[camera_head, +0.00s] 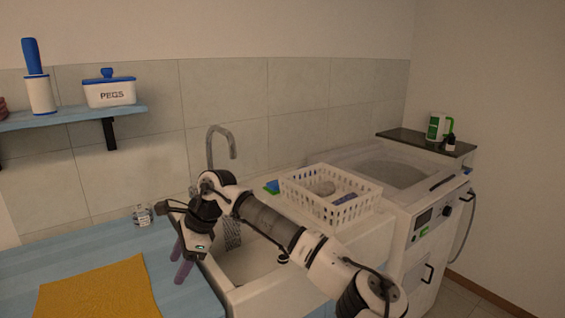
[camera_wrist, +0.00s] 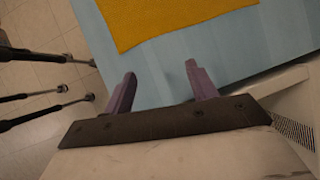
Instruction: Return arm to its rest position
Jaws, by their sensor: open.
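My arm reaches in from the lower right of the head view and bends down at its wrist in front of the sink. My gripper (camera_head: 180,271) points down near the right edge of the blue counter, beside the sink. Its two purple fingers are spread apart with nothing between them. They also show in the wrist view (camera_wrist: 160,92), above the blue counter, with the counter's front edge and the floor to the left. The arm hides part of the sink.
A yellow cloth (camera_head: 98,290) lies on the blue counter (camera_head: 190,293). A small glass jar (camera_head: 142,215) stands at the back, close to my wrist. The sink (camera_head: 245,268) has a tall faucet (camera_head: 211,145). A white basket (camera_head: 330,196) and a washing machine (camera_head: 420,235) stand right.

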